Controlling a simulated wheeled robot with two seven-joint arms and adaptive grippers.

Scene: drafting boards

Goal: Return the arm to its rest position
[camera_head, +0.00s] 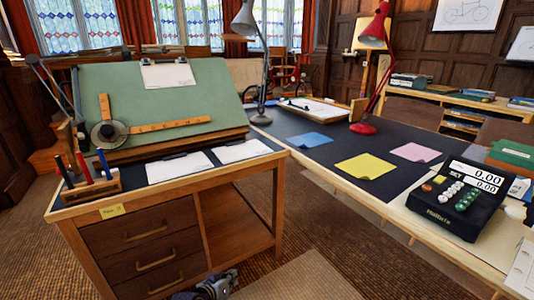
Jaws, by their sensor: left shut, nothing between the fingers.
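My left gripper (222,284) shows at the bottom edge, low in front of the wooden drafting desk (188,208) and below its drawers. It is shut and holds nothing. Only its end is in view; most of the arm is cut off by the frame. It looks apart from the desk, though the exact gap is hard to tell. My right gripper is not in view.
The desk carries a tilted green board (200,95) and a pen holder (90,187). A dark-topped table (300,128) on the right bears coloured sheets, a red lamp (374,60) and a black calculator (460,200). Carpet (310,245) lies clear between them.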

